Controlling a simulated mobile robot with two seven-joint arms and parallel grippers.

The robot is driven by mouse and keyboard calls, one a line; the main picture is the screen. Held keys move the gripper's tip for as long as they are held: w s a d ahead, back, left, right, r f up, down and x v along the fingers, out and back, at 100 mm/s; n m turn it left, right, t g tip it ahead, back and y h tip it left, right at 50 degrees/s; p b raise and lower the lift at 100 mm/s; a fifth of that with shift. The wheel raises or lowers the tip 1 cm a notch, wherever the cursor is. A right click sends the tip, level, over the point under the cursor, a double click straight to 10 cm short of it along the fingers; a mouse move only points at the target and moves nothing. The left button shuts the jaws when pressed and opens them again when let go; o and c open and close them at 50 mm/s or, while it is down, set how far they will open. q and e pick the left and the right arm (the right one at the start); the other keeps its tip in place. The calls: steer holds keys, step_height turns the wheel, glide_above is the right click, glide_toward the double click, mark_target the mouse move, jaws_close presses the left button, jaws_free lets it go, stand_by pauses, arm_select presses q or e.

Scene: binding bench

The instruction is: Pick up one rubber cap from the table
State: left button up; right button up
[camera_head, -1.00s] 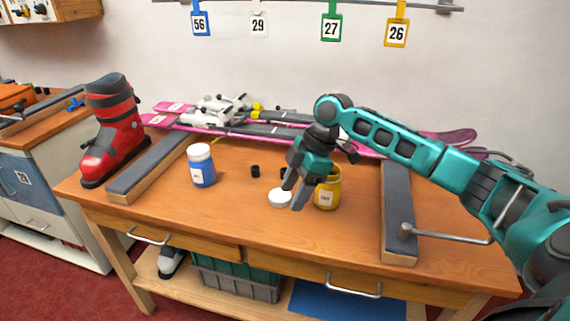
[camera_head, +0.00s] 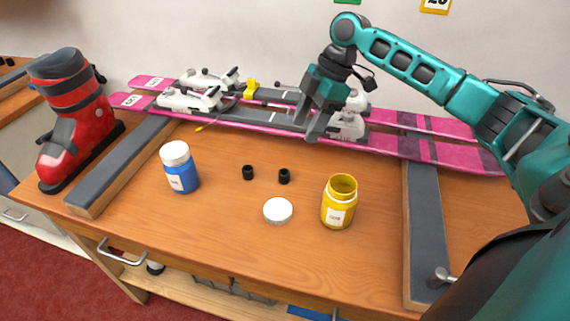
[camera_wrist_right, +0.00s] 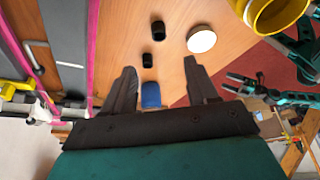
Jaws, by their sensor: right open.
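Two small black rubber caps stand on the wooden table, a left one (camera_head: 248,172) and a right one (camera_head: 284,176). They also show in the right wrist view, one (camera_wrist_right: 158,28) beyond the other (camera_wrist_right: 147,60). My right gripper (camera_head: 309,125) is open and empty, raised above the table on the ski side of the caps, with its fingers pointing down. In the right wrist view its two fingers (camera_wrist_right: 160,78) are spread, and neither cap is between them.
A white lid (camera_head: 278,210) lies near the caps, beside an open yellow jar (camera_head: 339,203). A blue jar (camera_head: 179,168) with a white lid stands left. Pink skis (camera_head: 400,145) lie behind; padded bars (camera_head: 425,235) and a red boot (camera_head: 75,115) flank the table.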

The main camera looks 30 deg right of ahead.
glide_above(284, 172)
steer(key=d, duration=0.2)
steer(key=f, duration=0.7)
steer(key=shift+s+d+b, duration=0.15)
steer(key=shift+s+b, duration=0.2)
steer(key=x, duration=0.5)
steer(key=shift+w+d+f, duration=0.1)
steer(key=shift+f, duration=0.1)
jaws_close()
steer(key=shift+r, duration=0.15)
